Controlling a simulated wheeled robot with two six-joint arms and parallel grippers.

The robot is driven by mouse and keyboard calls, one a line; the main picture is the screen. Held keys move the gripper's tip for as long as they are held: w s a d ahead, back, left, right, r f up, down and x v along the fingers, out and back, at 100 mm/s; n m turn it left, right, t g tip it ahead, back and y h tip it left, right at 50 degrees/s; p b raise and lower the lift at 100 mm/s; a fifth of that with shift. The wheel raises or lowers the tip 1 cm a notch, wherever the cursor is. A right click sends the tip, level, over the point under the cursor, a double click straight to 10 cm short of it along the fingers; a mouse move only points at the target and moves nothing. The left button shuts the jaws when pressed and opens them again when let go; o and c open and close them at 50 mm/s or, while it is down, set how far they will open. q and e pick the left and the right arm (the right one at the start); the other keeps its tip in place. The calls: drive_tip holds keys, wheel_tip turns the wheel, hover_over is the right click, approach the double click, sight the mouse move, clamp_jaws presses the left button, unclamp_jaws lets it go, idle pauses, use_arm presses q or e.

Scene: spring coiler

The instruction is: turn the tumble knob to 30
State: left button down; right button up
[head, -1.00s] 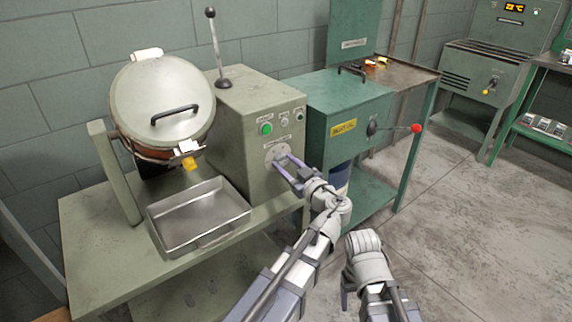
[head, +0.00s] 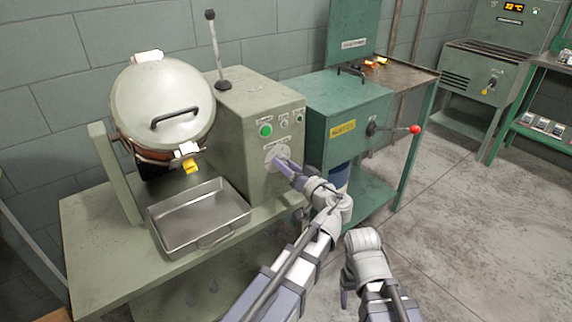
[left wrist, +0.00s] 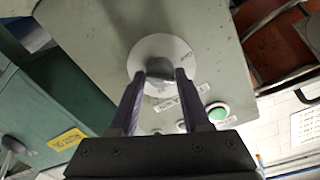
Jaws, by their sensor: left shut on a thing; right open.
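The tumble knob sits on a round pale dial (head: 272,150) on the front of the green-grey machine box (head: 246,120). In the left wrist view the dial (left wrist: 160,48) is near the top middle, and the knob (left wrist: 158,82) shows between my fingers. My left gripper (head: 280,162) is shut on the knob; its fingers (left wrist: 160,76) stand on either side of it. The dial's marks are too small to read. My right gripper (head: 344,290) is low in the head view, open and away from the machine; its fingers are partly hidden.
A green button (head: 265,130) is above the dial. A steel tray (head: 200,216) and a tilted lidded drum (head: 162,105) are to the left. A green cabinet (head: 345,110) with a red-tipped lever (head: 416,129) stands to the right. Floor on the right is clear.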

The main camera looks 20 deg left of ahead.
use_arm(q)
drive_tip(key=m, duration=0.8)
drive_tip(key=m+g, duration=0.1)
drive_tip(key=m, duration=0.7)
drive_tip(key=shift+w+d+y, duration=0.1)
drive_tip(key=shift+y, duration=0.3)
drive_tip(key=shift+f+m+g+y+b, duration=0.15)
drive_tip(key=shift+m+y+b, duration=0.15)
drive_tip(key=shift+m, duration=2.4)
drive_tip(key=shift+r+m+g+y+b, duration=0.1)
drive_tip(key=shift+m+g+y+b, duration=0.2)
drive_tip(key=shift+m, duration=2.4)
drive_tip(key=shift+w, duration=0.1)
drive_tip(key=shift+c, duration=2)
unclamp_jaws()
